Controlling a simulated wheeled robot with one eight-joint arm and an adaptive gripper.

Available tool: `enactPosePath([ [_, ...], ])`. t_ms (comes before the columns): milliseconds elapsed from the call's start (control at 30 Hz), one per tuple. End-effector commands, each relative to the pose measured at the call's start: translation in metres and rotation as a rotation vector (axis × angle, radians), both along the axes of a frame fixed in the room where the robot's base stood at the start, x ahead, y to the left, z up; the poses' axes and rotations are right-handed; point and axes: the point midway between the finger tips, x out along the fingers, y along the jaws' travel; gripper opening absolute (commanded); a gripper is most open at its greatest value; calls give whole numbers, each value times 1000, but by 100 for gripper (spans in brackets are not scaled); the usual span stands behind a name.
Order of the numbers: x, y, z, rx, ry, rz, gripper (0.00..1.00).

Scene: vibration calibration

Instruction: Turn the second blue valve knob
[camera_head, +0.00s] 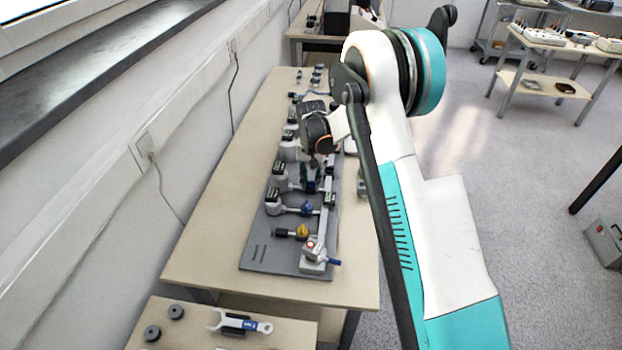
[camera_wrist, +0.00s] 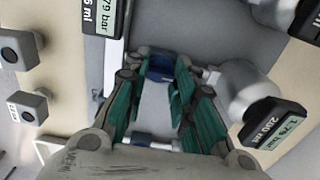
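The valve rig stands on a grey base plate (camera_head: 262,256) on the long table. A blue valve knob (camera_head: 307,208) shows in the head view, on a pipe between a gauge and the long right-hand rail. Another blue knob (camera_head: 311,187) lies farther back, partly hidden near my gripper (camera_head: 316,170), which points down over the rig. In the wrist view, my gripper's green fingers (camera_wrist: 159,75) stand apart on either side of a blue knob (camera_wrist: 160,67). A gap shows between the fingers; whether they touch the knob is unclear. A second blue part (camera_wrist: 150,140) shows lower down.
White gauges with dark displays (camera_head: 275,201) line the plate's left side. A yellow knob (camera_head: 302,231) and a grey unit (camera_head: 316,252) with a blue lever are at the near end. A second table with a wrench (camera_head: 240,322) is in front. The wall runs close along the left.

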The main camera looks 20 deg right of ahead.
Motion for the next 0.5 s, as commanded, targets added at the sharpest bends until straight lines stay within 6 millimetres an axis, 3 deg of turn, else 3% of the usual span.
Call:
enactPosePath([
  [500,0,0,0,0,0,132,0],
])
